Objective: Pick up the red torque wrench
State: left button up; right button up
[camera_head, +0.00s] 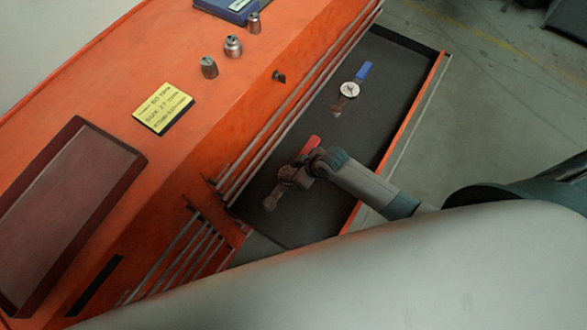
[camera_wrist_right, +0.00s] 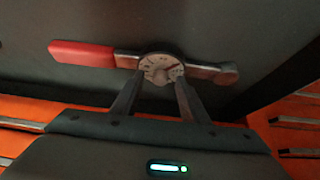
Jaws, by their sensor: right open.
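The red torque wrench (camera_head: 310,146) lies in the open drawer, partly covered by my right gripper in the head view. In the right wrist view the wrench (camera_wrist_right: 83,54) runs across the picture, with its red handle at left, a round dial in the middle and its metal head at right. My right gripper (camera_wrist_right: 159,80) is open, its two fingertips at the dial, one toward each side of it. I cannot tell whether they touch it. The gripper (camera_head: 290,174) also shows in the head view, over the wrench's middle. My left gripper is out of view.
A second wrench with a blue handle (camera_head: 363,70) lies farther back in the dark drawer (camera_head: 385,75). The orange cabinet top (camera_head: 215,120) holds several metal sockets (camera_head: 233,46), a yellow label (camera_head: 163,107), a dark red tray (camera_head: 60,220) and a blue box (camera_head: 230,9).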

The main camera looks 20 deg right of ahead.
dwell(0.3)
grip_shut()
dwell(1.0)
jog(key=shift+w+r, duration=0.1)
dwell(0.4)
